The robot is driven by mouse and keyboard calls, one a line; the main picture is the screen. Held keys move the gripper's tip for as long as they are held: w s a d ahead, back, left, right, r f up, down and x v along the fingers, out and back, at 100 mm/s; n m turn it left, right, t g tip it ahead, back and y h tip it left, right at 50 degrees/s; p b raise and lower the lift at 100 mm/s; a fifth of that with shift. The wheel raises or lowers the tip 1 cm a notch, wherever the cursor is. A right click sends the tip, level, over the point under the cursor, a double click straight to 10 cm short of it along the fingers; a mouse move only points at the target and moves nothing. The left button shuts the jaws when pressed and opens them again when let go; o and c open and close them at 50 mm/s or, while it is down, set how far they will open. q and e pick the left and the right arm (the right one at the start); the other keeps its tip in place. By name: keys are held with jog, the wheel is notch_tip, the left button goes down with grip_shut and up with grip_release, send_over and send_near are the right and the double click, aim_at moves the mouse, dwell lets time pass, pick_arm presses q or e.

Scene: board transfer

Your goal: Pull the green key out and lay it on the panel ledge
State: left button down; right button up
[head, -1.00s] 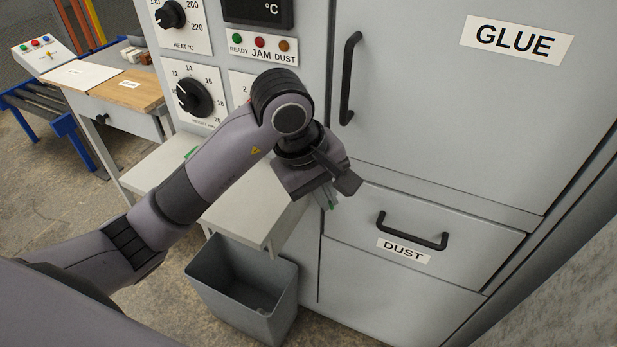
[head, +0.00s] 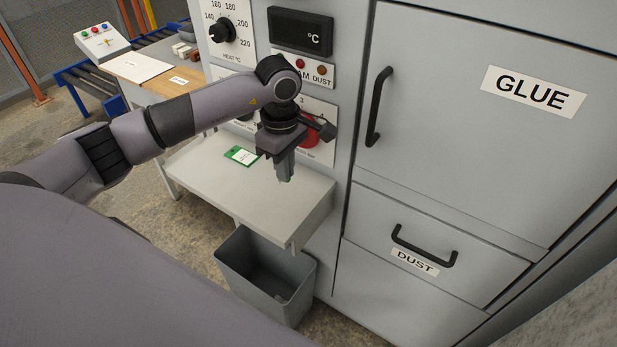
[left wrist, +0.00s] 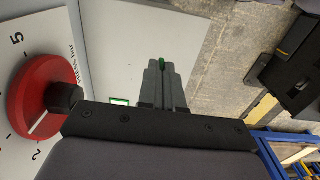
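The gap between the tips and the ledge is hard to judge. My right gripper is not in view.
A green-edged card (head: 241,155) lies on the ledge, left of my gripper. A red knob (head: 322,132) on the panel sits close behind my wrist. A grey bin (head: 262,290) stands below the ledge. The ledge's front right part is clear.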

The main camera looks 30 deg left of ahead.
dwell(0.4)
pick_arm(q)
notch_tip(320, 180, down, 7)
jog(key=b, duration=0.6)
dwell(0.3)
jog(key=c, duration=1.2)
grip_release()
notch_tip(320, 180, up, 7)
jog(key=shift+r+b, duration=0.1)
jog(key=shift+b, duration=0.3)
